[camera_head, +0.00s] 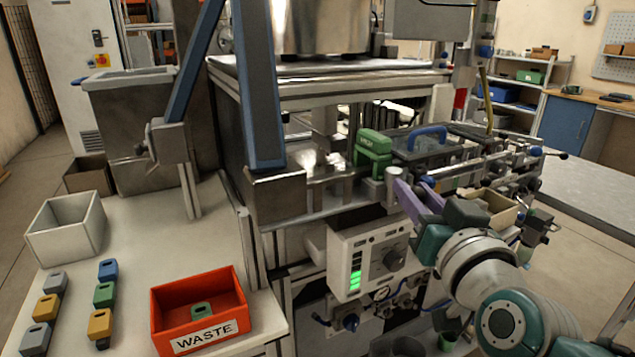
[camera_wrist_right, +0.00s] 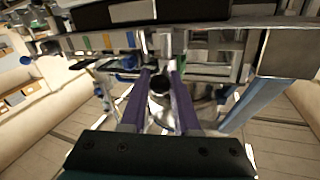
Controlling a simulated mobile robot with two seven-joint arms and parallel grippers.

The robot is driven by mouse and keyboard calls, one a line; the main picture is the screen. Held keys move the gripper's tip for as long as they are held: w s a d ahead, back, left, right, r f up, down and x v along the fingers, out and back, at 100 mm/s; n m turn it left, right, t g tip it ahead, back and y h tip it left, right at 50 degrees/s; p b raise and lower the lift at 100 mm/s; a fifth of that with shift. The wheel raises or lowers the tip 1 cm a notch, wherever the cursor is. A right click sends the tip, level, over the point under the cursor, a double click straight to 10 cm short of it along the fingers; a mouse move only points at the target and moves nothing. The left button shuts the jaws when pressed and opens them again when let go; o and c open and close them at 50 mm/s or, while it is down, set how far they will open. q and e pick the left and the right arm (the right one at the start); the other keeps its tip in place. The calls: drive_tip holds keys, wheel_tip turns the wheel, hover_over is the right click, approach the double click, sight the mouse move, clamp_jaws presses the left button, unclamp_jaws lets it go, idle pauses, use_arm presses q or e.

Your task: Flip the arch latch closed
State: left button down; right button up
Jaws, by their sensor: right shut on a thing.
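My right gripper (camera_head: 399,184) reaches in from the lower right with purple fingers, at the front edge of the machine, below the green block (camera_head: 374,148). I cannot tell for sure whether this part belongs to the arch latch. A blue arch-shaped handle (camera_head: 427,134) stands on a clear cover (camera_head: 430,152), behind and right of the fingers. My left gripper is out of view.
A control box (camera_head: 365,262) with green lights sits under the fingers. The red WASTE bin (camera_head: 199,310) holds a green piece. A white bin (camera_head: 65,226) and several coloured blocks stand on the left table. Rails and fittings crowd the right side.

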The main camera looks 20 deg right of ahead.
clamp_jaws()
drive_tip(key=shift+d+n+t+y+b, duration=0.15)
drive_tip(key=shift+d+n+y+b, duration=0.25)
drive_tip(key=shift+y, duration=0.3)
drive_tip(key=shift+d+n+t+y+b, duration=0.1)
drive_tip(key=shift+n+t+y+b, duration=0.1)
drive_tip(key=shift+n+y, duration=0.4)
drive_tip(key=o, duration=0.8)
unclamp_jaws()
